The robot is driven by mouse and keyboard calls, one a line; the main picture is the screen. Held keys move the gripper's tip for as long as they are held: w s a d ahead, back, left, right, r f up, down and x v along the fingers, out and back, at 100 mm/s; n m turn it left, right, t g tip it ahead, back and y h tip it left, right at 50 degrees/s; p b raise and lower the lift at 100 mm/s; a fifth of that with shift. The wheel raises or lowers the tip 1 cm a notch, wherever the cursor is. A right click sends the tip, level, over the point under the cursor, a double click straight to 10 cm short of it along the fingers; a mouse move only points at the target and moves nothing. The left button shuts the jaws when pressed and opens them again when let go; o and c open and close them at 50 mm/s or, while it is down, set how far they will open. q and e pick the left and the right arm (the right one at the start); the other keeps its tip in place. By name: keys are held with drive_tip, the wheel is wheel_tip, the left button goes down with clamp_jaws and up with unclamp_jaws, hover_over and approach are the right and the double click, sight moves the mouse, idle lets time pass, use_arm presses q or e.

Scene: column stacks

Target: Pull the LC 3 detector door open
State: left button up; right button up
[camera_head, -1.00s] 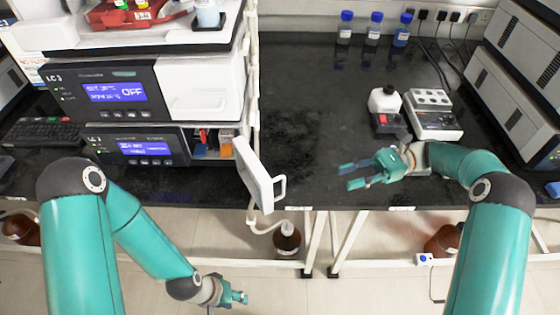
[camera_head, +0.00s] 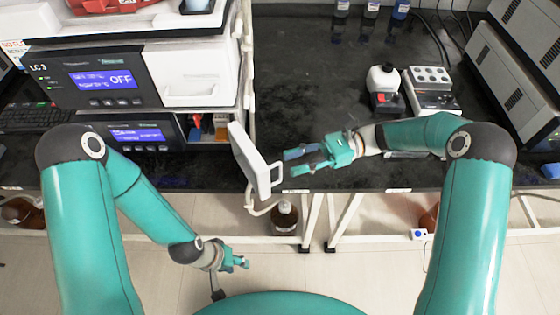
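The LC 3 stack (camera_head: 150,75) stands on the bench at the left. Its lower unit, the detector (camera_head: 140,133), has a lit blue screen. The white detector door (camera_head: 249,158) stands swung out toward me, with a loop handle (camera_head: 276,174) on its face. The detector's opening shows red and orange parts inside. My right gripper (camera_head: 298,161) is open and empty, just right of the door, fingers pointing left and apart from the handle as far as I can see. My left gripper (camera_head: 240,264) hangs low in front of the bench, away from the door; its fingers are small.
Black bench top (camera_head: 300,95) is clear between stack and bottle. A brown bottle (camera_head: 284,217) stands under the bench. A keyboard (camera_head: 35,118) lies at left.

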sight(280, 164)
drive_tip(key=shift+x, duration=2.1)
drive_tip(key=shift+c, duration=0.2)
clamp_jaws()
